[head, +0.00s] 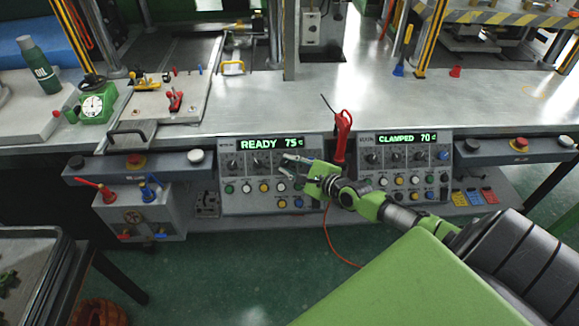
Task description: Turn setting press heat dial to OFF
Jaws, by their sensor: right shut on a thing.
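The left control panel (228,203) is a grey box under the bench edge. Its green display (272,144) reads READY 75 °C. A row of dark dials (248,164) sits below the display, with coloured buttons lower down. My right gripper (290,165) reaches in from the right and is shut at the right end of that dial row. Its fingers cover the dial there, so I cannot read the dial's mark. The right control panel (446,165) has a display (407,138) reading CLAMPED 70 °C and similar dials. My left gripper is not in view.
A red-handled tool (342,135) hangs between the panels, its red cord trailing to the floor. A grey box with red and blue levers (140,213) stands at left. A green bottle (39,64) and green gauge (95,101) stand on the bench's left side.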

